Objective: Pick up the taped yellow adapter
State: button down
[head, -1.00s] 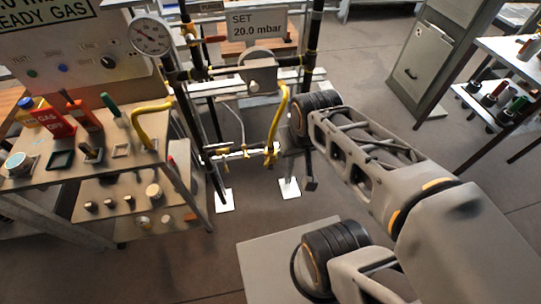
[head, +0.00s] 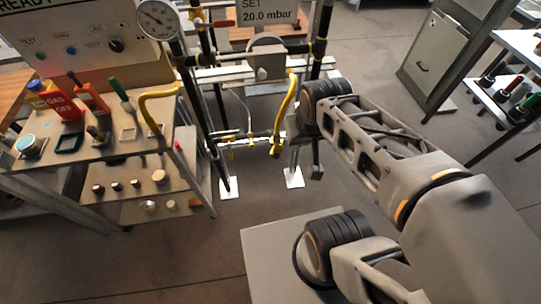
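A bent yellow piece (head: 158,97) stands on the bench at the left, its lower end by a square holder. I cannot make out tape on it, so I cannot tell if it is the taped adapter. A second bent yellow piece (head: 286,103) is on the pipe rig in the middle. My arm reaches from the right toward the rig. My gripper (head: 316,172) hangs below the wrist, right of the rig's yellow piece and far from the bench. It is small and dark, and its fingers cannot be made out.
The bench (head: 100,150) also holds a red gas box (head: 62,104), green and orange-handled tools, and several small fittings on a lower shelf. A pressure gauge (head: 157,20) and a "20.0 mbar" sign (head: 266,13) top the rig.

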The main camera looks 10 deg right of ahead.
aim_at(276, 137)
jog(key=u, duration=4.05)
jog(key=k, duration=1.05)
jog(key=z, duration=1.15)
